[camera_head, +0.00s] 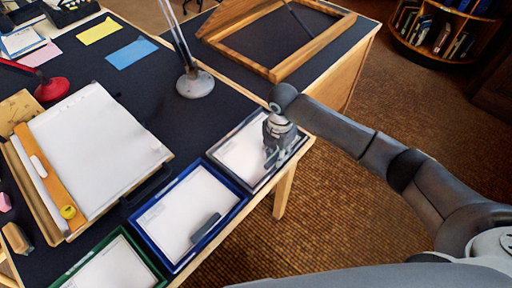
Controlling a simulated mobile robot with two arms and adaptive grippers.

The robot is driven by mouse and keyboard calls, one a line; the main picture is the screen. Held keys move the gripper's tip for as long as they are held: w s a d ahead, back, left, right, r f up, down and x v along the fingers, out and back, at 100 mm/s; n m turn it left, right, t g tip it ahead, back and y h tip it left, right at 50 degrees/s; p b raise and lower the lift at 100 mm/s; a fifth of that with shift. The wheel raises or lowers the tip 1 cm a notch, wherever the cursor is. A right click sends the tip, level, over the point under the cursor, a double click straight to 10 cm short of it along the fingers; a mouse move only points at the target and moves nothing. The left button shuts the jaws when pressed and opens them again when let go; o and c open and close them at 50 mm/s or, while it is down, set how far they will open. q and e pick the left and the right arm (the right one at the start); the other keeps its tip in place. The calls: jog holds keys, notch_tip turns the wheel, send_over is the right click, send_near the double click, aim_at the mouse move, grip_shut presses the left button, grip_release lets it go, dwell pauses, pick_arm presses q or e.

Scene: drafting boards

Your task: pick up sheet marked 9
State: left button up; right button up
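White sheets lie in a row of trays along the desk's near right edge, but I cannot read any number on them. One sheet (240,157) lies in the dark-rimmed tray (225,144), one sheet (178,215) in the blue tray (158,262), and one sheet (112,268) in the green tray (147,262). My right gripper (279,160) points down over the right part of the dark-rimmed tray, at or just above its sheet. Its fingers are small and dark, so I cannot tell whether they are apart or hold paper. My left gripper is not in view.
A dark grey block (205,228) lies on the blue tray's sheet. A drafting board (90,135) with white paper stands left of the trays. A lamp base (195,84) and a wooden frame (290,65) are behind. Open carpet (330,220) lies right of the desk.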

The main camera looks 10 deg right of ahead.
jog(key=shift+f, duration=0.3)
jog(key=shift+r, duration=0.1)
dwell(0.7)
grip_shut()
jog(key=shift+r, duration=0.15)
jog(key=shift+r+p, duration=0.45)
jog(key=shift+p, duration=0.05)
